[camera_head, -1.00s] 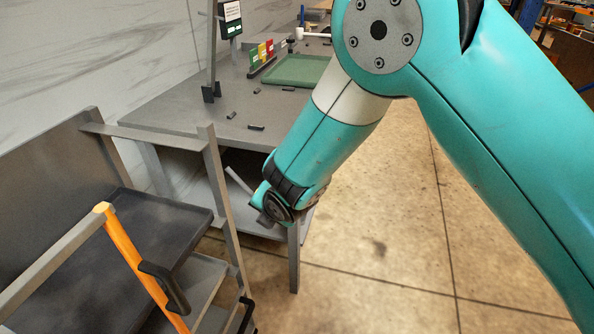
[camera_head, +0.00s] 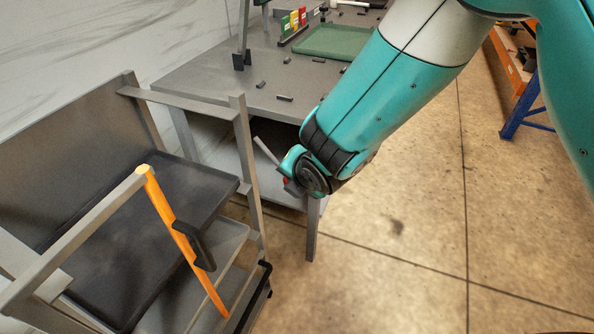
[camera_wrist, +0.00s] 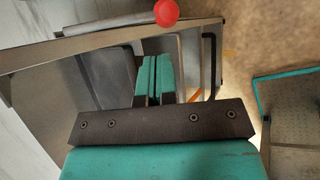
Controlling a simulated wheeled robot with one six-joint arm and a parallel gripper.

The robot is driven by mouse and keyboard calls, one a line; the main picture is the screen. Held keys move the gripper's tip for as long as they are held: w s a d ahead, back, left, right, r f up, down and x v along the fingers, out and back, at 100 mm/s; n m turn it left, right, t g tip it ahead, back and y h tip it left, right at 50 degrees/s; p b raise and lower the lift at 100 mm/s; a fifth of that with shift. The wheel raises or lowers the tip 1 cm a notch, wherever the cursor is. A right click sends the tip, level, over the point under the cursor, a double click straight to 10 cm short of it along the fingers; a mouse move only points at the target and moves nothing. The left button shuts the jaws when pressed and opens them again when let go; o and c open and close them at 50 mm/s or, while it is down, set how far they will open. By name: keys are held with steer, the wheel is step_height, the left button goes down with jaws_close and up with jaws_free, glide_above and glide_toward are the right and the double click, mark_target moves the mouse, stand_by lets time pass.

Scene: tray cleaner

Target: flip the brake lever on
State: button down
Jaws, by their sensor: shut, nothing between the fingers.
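A grey lever rod (camera_wrist: 110,23) with a red ball knob (camera_wrist: 166,12) lies across the top of the wrist view. I take it for the brake lever. My gripper (camera_wrist: 154,60) shows its teal fingers pressed together and empty, below the knob and apart from it in that picture. In the head view a thin grey rod (camera_head: 266,151) and a small red spot (camera_head: 285,181) show at the left of my wrist, between the cart and the table. They look like the same lever. My wrist hides my fingers there, so contact cannot be told.
A grey cart with dark trays (camera_head: 130,225), an orange bar (camera_head: 170,220) and a black handle (camera_head: 192,246) stands at the left. Behind is a grey table (camera_head: 215,85) with a green tray (camera_head: 333,42).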

steer(key=v, duration=0.7)
steer(key=shift+w+d, duration=0.15)
steer(key=shift+d, duration=0.15)
